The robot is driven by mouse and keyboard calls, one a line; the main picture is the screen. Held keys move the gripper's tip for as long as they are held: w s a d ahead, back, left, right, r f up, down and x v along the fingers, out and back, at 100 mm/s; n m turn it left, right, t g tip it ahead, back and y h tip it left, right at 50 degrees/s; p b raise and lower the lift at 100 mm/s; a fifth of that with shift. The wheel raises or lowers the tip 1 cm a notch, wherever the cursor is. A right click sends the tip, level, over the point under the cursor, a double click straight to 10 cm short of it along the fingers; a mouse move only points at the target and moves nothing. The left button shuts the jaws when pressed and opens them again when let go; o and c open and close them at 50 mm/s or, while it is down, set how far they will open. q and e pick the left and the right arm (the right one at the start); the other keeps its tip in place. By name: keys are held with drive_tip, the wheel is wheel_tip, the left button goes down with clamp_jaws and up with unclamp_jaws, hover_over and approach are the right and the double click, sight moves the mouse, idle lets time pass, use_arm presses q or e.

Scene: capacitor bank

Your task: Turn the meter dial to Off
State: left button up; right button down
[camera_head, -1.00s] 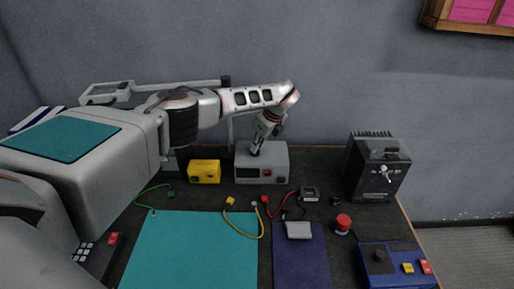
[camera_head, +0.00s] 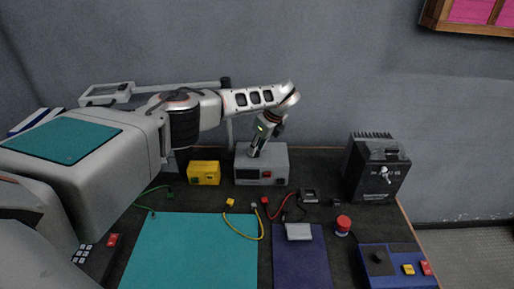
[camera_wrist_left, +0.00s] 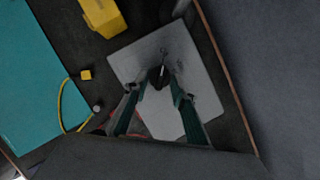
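The meter is a grey box (camera_head: 275,152) with a dark display and a red part on its front, at the back middle of the table. Its pale top (camera_wrist_left: 125,65) shows in the left wrist view, with a dark dial (camera_wrist_left: 158,75) and faint marks around it. My left gripper (camera_head: 253,154) points down at the top of the meter. In the left wrist view its two fingers (camera_wrist_left: 160,94) are apart, one on each side of the dial. I cannot tell whether they touch it. The dial is hidden by the gripper in the head view. My right gripper is out of view.
A yellow box (camera_head: 204,172) stands just left of the meter. A black finned unit (camera_head: 377,170) stands at the right. Cables, a teal mat (camera_head: 190,250), a navy mat (camera_head: 300,265) and a red button (camera_head: 343,223) lie in front. The wall is close behind.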

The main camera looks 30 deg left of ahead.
use_arm(q)
drive_tip(key=v, duration=1.2)
drive_tip(key=shift+d+f, duration=0.1)
drive_tip(key=shift+s+f, duration=0.1)
